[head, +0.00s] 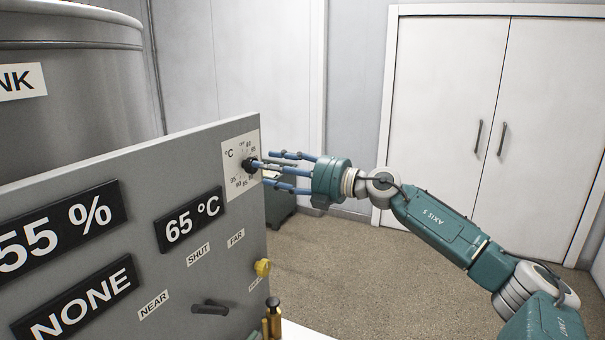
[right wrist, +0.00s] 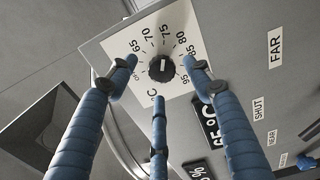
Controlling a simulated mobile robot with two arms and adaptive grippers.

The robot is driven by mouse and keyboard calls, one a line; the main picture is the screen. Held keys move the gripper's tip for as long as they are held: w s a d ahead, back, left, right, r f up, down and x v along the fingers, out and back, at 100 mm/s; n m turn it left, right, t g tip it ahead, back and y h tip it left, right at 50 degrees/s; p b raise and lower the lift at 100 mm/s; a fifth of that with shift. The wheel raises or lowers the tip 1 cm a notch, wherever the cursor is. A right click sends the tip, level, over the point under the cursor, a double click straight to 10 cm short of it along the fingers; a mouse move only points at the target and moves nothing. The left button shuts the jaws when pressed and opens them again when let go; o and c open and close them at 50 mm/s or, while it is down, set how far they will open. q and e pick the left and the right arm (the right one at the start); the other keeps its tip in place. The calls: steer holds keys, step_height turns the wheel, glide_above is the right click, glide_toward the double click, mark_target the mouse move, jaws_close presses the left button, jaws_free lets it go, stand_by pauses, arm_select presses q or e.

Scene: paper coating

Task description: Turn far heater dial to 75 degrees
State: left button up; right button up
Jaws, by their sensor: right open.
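The far heater dial (head: 249,165) is a black round knob on a white scale plate at the panel's right end. In the right wrist view the dial (right wrist: 161,69) faces me, with numbers around it. A light mark on the knob points up towards the top numbers; the exact setting is hard to read. My right gripper (head: 269,170) is open in front of the dial. Its blue fingers (right wrist: 160,88) are spread to the left, right and below the knob in the wrist view; contact cannot be told. A display reads 65 °C (head: 190,219). My left gripper is out of view.
The grey panel (head: 150,170) carries displays reading 55 % and NONE, a dark lever (head: 210,308) and a yellow knob (head: 263,267). A metal tank (head: 80,100) stands behind it. White double doors (head: 450,110) stand at the back; the floor before them is clear.

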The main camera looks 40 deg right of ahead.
steer(key=v, duration=0.9)
stand_by(0.3)
steer(key=shift+d, duration=0.1)
